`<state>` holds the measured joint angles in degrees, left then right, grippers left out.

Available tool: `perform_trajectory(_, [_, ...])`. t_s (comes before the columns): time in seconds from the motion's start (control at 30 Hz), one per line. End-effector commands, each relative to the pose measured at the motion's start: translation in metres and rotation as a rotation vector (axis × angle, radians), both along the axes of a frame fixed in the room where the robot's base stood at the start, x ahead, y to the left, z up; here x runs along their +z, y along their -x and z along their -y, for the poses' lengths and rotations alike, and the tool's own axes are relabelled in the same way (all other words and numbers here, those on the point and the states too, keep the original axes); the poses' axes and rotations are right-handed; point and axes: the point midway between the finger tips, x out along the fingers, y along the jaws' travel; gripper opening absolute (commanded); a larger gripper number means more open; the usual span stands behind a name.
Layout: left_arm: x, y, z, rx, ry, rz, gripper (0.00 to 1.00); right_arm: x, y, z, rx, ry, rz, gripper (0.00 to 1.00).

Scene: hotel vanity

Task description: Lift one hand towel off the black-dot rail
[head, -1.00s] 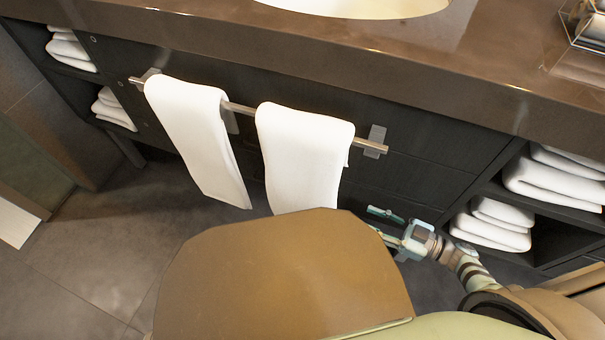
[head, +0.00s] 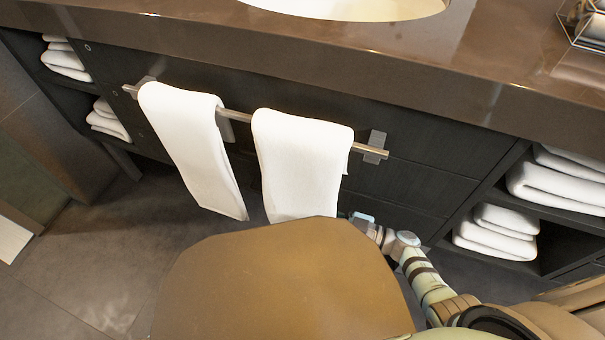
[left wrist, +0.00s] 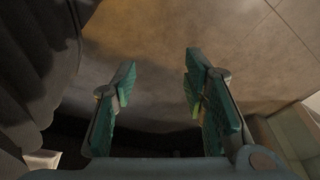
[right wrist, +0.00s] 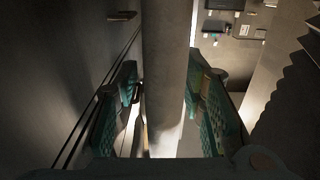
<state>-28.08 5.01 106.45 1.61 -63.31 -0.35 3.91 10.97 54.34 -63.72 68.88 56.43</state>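Two white hand towels hang folded over a metal rail (head: 240,110) on the dark cabinet front: a left towel (head: 190,140) and a right towel (head: 300,160). No clear black dot shows on the rail. My right gripper (right wrist: 163,85) is open below the right towel's lower end. In the right wrist view, a pale upright strip, apparently the right towel edge-on (right wrist: 165,60), stands between the fingers, with gaps beside it. In the head view, my brown body hides the right fingers. My left gripper (left wrist: 157,85) is open and empty above the floor, outside the head view.
The brown counter (head: 400,70) with a basin (head: 350,8) overhangs the rail. Folded towels lie on open shelves at right (head: 555,185) and left (head: 65,62). A glass box (head: 590,25) stands on the counter.

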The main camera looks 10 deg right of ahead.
Motion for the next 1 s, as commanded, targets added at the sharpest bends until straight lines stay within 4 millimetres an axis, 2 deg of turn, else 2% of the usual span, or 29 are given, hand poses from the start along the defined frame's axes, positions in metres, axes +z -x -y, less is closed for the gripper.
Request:
perform_trajectory(0.07, [0.0,0.0,0.0,0.0,0.0,0.0,0.4,0.0,0.0,0.0,0.0,0.0,0.0,0.33])
perform_trajectory(0.27, [0.0,0.0,0.0,0.0,0.0,0.0,0.4,0.0,0.0,0.0,0.0,0.0,0.0,0.01])
perform_trajectory(0.3, [0.0,0.0,0.0,0.0,0.0,0.0,0.4,0.0,0.0,0.0,0.0,0.0,0.0,0.0])
perform_trajectory(0.73, [-0.003,0.0,0.0,0.004,0.001,0.002,0.4,0.002,0.001,0.001,0.0,0.0,0.0,0.0])
perform_trajectory(0.87, [-0.014,0.001,-0.002,0.013,0.004,0.008,0.4,0.009,0.001,0.001,-0.002,0.0,0.0,0.0])
perform_trajectory(1.0, [-0.035,0.005,-0.005,0.033,0.009,0.019,0.4,0.021,0.001,0.002,-0.005,0.0,0.0,0.0])
